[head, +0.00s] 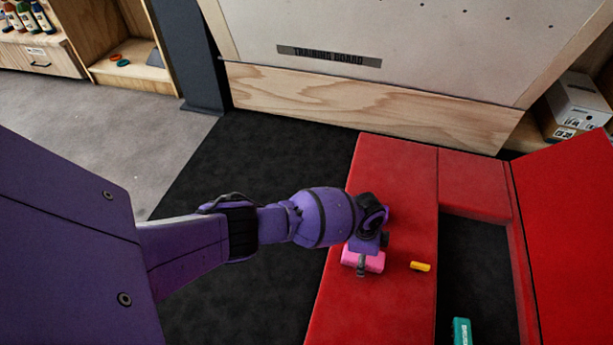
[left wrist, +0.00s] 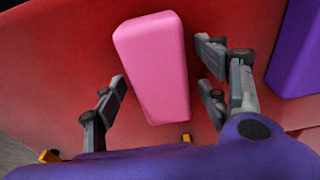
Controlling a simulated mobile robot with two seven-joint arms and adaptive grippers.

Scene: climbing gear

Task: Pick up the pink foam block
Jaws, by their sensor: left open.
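The pink foam block (head: 374,262) lies on the red mat (head: 392,170), partly hidden under my left gripper (head: 366,262) in the head view. In the left wrist view the pink block (left wrist: 152,65) shows nearly whole. The open fingers of my left gripper (left wrist: 160,92) stand one on each side of its near part, with visible gaps. I cannot tell how far the fingertips are above the mat. My right gripper is in neither view.
A purple block (left wrist: 298,50) lies beside the pink one, to the right in the wrist view. A small yellow piece (head: 420,266) lies on the mat. A teal object (head: 462,331) lies in the dark recess. A training board (head: 400,50) stands behind.

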